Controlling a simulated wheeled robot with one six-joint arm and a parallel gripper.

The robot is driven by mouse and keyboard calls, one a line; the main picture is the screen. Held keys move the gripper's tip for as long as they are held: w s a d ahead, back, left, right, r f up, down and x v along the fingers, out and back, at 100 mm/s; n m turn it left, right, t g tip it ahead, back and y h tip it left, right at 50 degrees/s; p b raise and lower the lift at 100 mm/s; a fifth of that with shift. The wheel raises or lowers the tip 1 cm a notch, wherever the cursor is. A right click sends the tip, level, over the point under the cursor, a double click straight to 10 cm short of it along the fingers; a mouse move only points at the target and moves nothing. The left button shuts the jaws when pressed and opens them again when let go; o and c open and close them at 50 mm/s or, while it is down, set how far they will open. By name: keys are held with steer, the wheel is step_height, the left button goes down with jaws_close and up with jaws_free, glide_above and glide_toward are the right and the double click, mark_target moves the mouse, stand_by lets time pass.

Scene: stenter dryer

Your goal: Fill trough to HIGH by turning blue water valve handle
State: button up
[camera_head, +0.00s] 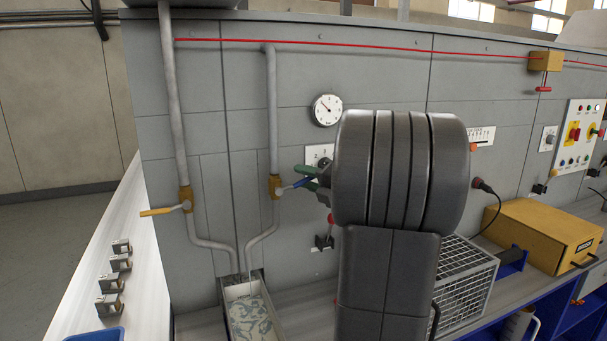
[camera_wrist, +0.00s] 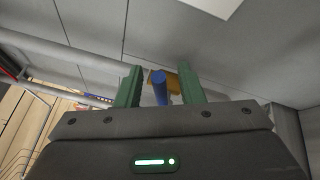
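The blue water valve handle (camera_head: 299,184) sticks out to the right from a brass-yellow valve (camera_head: 275,187) on the right-hand grey pipe. My gripper (camera_head: 307,178) is at the handle, its green fingers spread. In the wrist view the blue handle (camera_wrist: 160,88) shows end-on between the two green fingers (camera_wrist: 160,80), with a gap on each side. The gripper is open around the handle. The trough (camera_head: 229,309) lies below the pipe ends; its inside shows a pale, blue-grey mottled pattern. Its level marks are too small to read.
A second valve with a yellow-orange handle (camera_head: 161,211) is on the left pipe. A round gauge (camera_head: 327,110) is on the grey panel. A wire basket (camera_head: 467,285) and yellow box (camera_head: 541,240) stand at right. Several small metal blocks (camera_head: 110,284) sit on the left ledge.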

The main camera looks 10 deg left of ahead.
steer(key=shift+w+a, duration=0.3)
steer(key=shift+a, duration=0.25)
jaws_close()
steer(key=f+m+b, duration=0.1)
steer(key=b, duration=0.1)
steer(key=f+m+t+y+b, duration=0.1)
steer(key=m+b, duration=0.2)
steer(key=b, duration=0.2)
steer(key=shift+w+d+f, duration=0.15)
steer(key=shift+d+f, duration=0.1)
steer(key=shift+f, duration=0.15)
jaws_free()
